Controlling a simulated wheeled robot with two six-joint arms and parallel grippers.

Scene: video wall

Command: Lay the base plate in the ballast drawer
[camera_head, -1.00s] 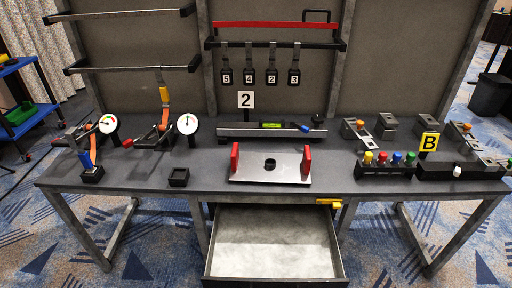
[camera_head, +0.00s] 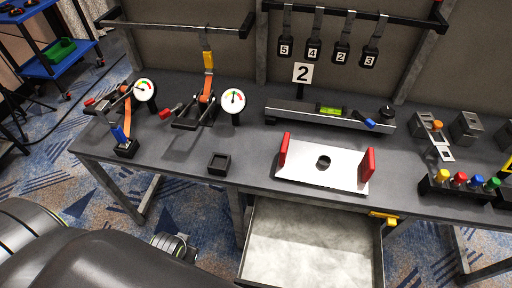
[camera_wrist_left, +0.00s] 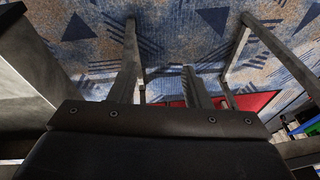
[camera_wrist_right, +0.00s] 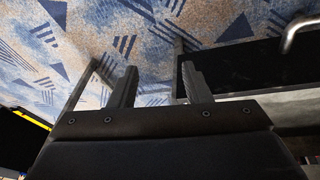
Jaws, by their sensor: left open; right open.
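The base plate (camera_head: 302,171) is a silvery plate with a round hole and two upright red handles. It lies on the bench top at its front edge, in the head view. The ballast drawer (camera_head: 300,245) is pulled open below it, with a pale, empty-looking floor. My left gripper (camera_wrist_left: 160,78) is open with nothing between its fingers, seen above carpet and bench-frame bars in the left wrist view. My right gripper (camera_wrist_right: 158,80) is also open and empty over carpet in the right wrist view. Neither gripper's fingers can be made out in the head view, and neither touches the plate.
A yellow part (camera_head: 383,217) sits at the bench edge right of the drawer. A small black square holder (camera_head: 219,163) stands left of the plate. A level beam (camera_head: 300,112) lies behind it. Coloured knobs (camera_head: 459,178) stand at the right. Bench legs (camera_head: 236,215) flank the drawer.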

